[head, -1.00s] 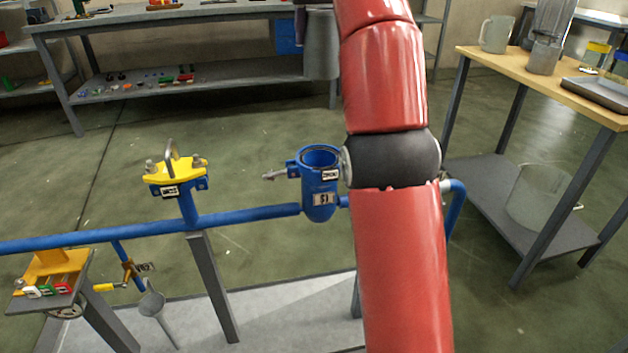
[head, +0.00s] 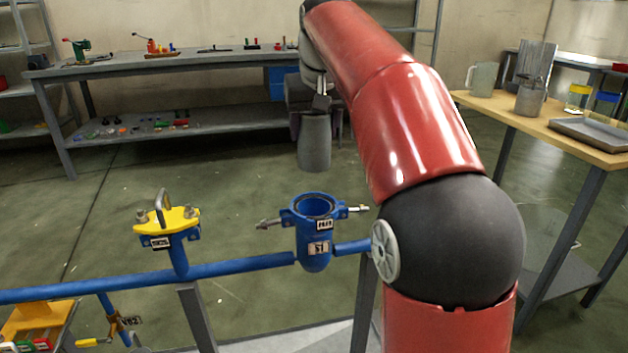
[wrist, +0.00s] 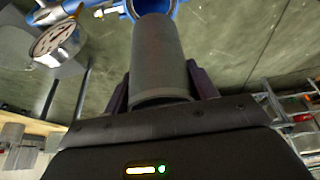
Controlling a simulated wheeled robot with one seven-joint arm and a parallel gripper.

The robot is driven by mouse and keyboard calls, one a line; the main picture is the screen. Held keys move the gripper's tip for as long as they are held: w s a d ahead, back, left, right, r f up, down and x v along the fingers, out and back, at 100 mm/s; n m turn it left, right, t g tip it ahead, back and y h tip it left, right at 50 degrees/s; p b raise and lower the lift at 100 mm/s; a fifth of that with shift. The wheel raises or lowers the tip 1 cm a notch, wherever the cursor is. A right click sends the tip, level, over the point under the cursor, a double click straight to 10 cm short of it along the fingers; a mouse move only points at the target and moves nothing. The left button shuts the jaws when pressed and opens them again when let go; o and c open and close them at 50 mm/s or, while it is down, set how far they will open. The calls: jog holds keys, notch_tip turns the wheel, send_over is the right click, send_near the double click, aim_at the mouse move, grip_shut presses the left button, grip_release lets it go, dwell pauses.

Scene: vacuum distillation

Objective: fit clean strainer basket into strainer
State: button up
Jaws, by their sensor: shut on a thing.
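The strainer (head: 314,235) is a blue upright pot labelled S1 on the blue pipe, its round mouth open at the top and its swing bolts out to the sides. A grey cylindrical strainer basket (head: 314,145) hangs upright from my gripper (head: 318,100), behind and above the strainer in the head view. In the wrist view the basket (wrist: 159,60) sits between the dark fingers of my gripper (wrist: 160,88), which is shut on it. The strainer's blue rim (wrist: 128,8) shows at the top of the wrist view, partly hidden by the basket.
A yellow cover with a handle (head: 167,218) sits on the blue pipe (head: 90,287) left of the strainer. A pressure gauge (wrist: 55,40) is left in the wrist view. A wooden-topped table (head: 560,125) stands right; a long workbench (head: 160,68) is behind.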

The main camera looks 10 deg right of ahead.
aim_at(320, 135)
notch_tip(320, 135, down, 11)
jog(key=b, duration=0.2)
jog(key=shift+f, duration=0.15)
jog(key=shift+f+b, duration=0.6)
jog(key=shift+b, duration=0.05)
jog(key=o, duration=1.1)
jog(key=shift+c, duration=0.2)
jog(key=p+v, duration=0.1)
jog(key=v, duration=0.5)
jog(key=p+v, duration=0.1)
jog(key=v, duration=0.6)
jog(key=shift+w+r+p, duration=0.2)
jog(key=shift+p, duration=0.1)
jog(key=s+f+t, duration=0.1)
jog(key=s+f, duration=2.1)
jog(key=s, duration=0.2)
jog(key=shift+s, duration=0.15)
